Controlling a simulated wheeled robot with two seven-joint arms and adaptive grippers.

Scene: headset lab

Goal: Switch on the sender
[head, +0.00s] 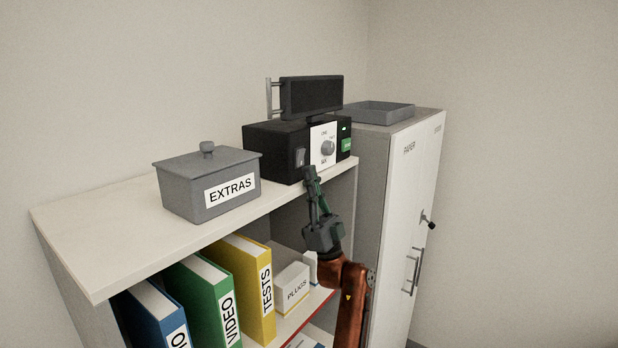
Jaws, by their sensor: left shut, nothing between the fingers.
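The sender appears to be the black box (268,141) on the shelf top, with a dark panel (311,97) mounted above it. Its front has a light rocker switch (300,157) at the left, a white plate with a round grey knob (327,147), and a green label (346,145) at the right. A small green light (344,128) shows above that label. My left gripper (311,175) is shut and empty, pointing up just in front of the box, below the switch and knob. I cannot tell whether it touches the box. My right gripper is not in view.
A grey lidded box marked EXTRAS (208,184) stands left on the shelf top. Below are blue, green and yellow binders (246,280) and a PLUGS box (291,288). A tall cabinet (405,220) with a grey tray (378,112) on top stands right. The shelf top's left end is clear.

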